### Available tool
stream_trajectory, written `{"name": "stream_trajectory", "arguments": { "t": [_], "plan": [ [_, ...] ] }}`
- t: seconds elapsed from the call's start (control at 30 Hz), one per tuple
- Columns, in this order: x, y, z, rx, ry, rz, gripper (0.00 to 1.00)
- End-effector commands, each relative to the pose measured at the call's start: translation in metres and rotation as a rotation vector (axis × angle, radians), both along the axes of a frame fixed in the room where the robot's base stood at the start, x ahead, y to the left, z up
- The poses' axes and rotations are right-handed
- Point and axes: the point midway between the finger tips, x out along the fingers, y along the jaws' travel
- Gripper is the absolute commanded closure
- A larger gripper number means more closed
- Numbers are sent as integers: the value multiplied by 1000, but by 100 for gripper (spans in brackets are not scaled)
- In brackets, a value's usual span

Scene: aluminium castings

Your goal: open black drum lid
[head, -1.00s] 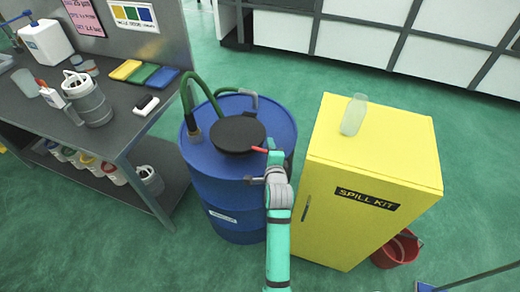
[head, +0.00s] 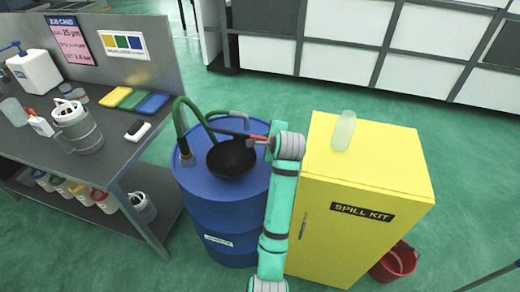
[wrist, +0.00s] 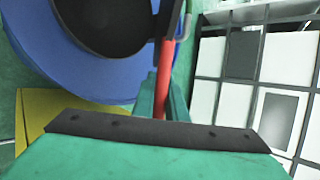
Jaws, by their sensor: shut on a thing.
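The blue drum (head: 215,205) stands between the bench and the yellow cabinet. A dark, bowl-like round opening (head: 232,160) shows on its top, and it also shows in the wrist view (wrist: 105,22). The black lid appears swung up and nearly edge-on at the opening's far side; its exact angle is hard to tell. A red handle (head: 236,135) reaches from there to my gripper (head: 264,141). In the wrist view the handle (wrist: 166,75) runs between the fingers of my gripper (wrist: 164,100), which is shut on it.
The yellow spill kit cabinet (head: 365,170) stands close right of the drum, with a pale bottle (head: 344,131) on top. A green hose (head: 184,112) arches behind the opening. The bench (head: 90,145) is at left. A red bucket (head: 396,262) sits on the floor at right.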

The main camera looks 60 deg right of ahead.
Motion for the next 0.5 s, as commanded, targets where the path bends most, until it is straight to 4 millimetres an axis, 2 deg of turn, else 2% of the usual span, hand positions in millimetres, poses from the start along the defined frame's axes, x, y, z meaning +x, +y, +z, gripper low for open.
{"name": "stream_trajectory", "arguments": {
  "t": [0.27, 0.5],
  "plan": [
    [17, -24, 21, -1, -3, 11, 100],
    [22, -29, 23, -1, 1, 16, 100]
  ]
}}
